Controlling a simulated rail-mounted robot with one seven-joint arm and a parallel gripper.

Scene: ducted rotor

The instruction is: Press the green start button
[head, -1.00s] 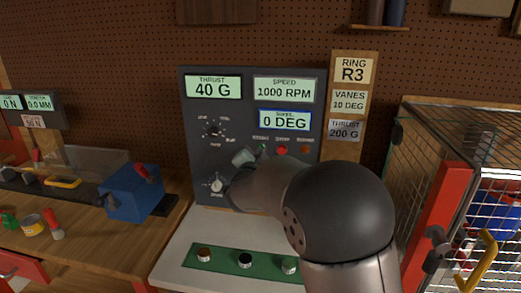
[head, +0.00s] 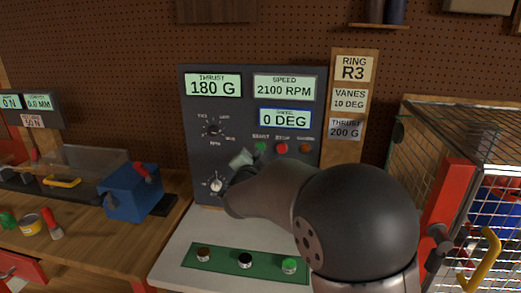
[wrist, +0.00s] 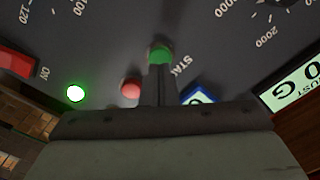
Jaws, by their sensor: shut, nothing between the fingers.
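The green start button (head: 260,147) sits on the dark control panel (head: 190,120), under the word START. In the wrist view the green button (wrist: 161,52) shows just beyond the tips of my gripper (wrist: 159,72). Its fingers are shut with nothing between them and point at the button; I cannot tell whether they touch it. In the head view my gripper (head: 247,155) is at the lower left of the button, partly hidden by my arm. The panel displays read 180 G thrust, 2100 RPM speed and 0 DEG.
The red stop button (head: 281,147) is right beside the start button, with an orange-red one (head: 306,148) further right. Two dials are at the panel's left. A green strip (head: 221,259) with several lamps lies below. A wire cage (head: 427,120) stands at right.

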